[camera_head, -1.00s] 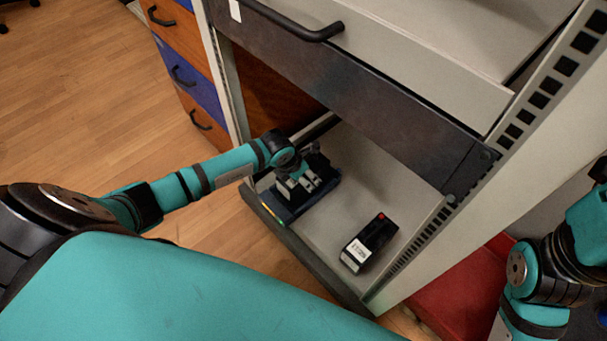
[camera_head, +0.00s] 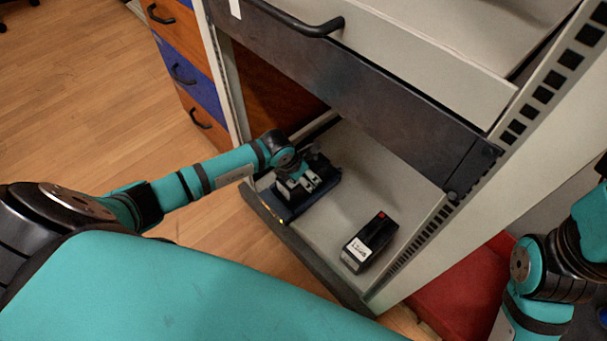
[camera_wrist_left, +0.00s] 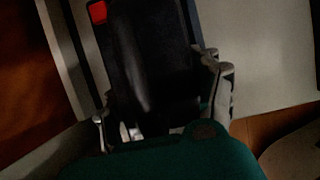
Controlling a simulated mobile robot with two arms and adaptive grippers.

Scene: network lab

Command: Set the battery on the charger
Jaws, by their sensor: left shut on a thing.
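My left gripper (camera_head: 299,184) is over the charger (camera_head: 283,209), a dark, flat base on the left part of the low shelf. In the left wrist view the gripper's fingers lie on both sides of a black battery (camera_wrist_left: 150,55) with a red corner, and are shut on it. In the head view this battery is mostly hidden by the gripper. It looks low on the charger, but I cannot tell whether it is fully seated. A second black battery (camera_head: 370,243) with a white label and red terminal lies on the shelf to the right, apart from the charger. My right gripper is out of view.
The grey shelf (camera_head: 345,215) is bare between the charger and the second battery. A dark drawer front (camera_head: 380,105) hangs above, and a perforated rack post (camera_head: 520,120) stands at right. A red object (camera_head: 455,300) lies on the floor beyond it.

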